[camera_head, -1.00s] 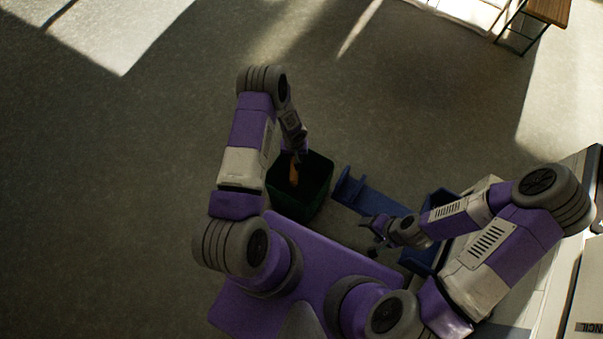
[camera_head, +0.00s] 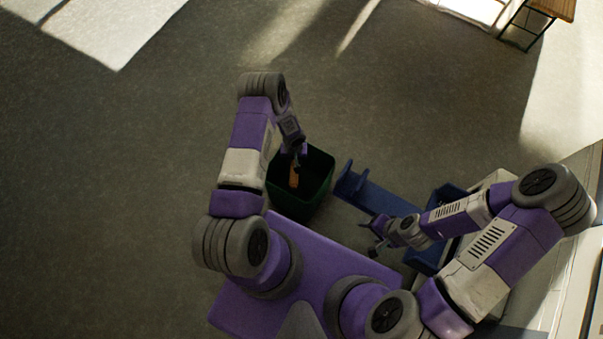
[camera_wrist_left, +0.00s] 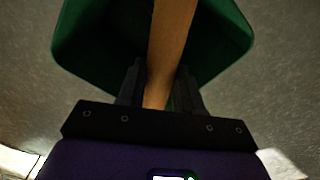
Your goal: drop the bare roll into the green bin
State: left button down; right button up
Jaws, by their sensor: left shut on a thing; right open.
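The bare roll (camera_head: 294,178) is a brown cardboard tube. My left gripper (camera_head: 297,160) is shut on it and holds it over the opening of the green bin (camera_head: 318,198). In the left wrist view the roll (camera_wrist_left: 170,40) stands out from between the fingers of my left gripper (camera_wrist_left: 160,85), with the green bin (camera_wrist_left: 85,40) behind it. The roll's far end is cut off by that view's top edge. My right gripper (camera_head: 374,236) is open and empty, to the right of the bin.
A blue stand (camera_head: 375,194) is on the floor right of the bin. A blue container (camera_head: 425,258) stands near my right forearm, beside pale furniture (camera_head: 500,300). A wooden table (camera_head: 553,8) is at the far right. The floor left of the bin is clear.

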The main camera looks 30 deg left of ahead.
pick_arm(q)
jog(key=c, duration=0.7)
grip_release()
notch_tip(320, 180, up, 8)
jog(key=p, duration=0.3)
jog(key=shift+f, duration=0.15)
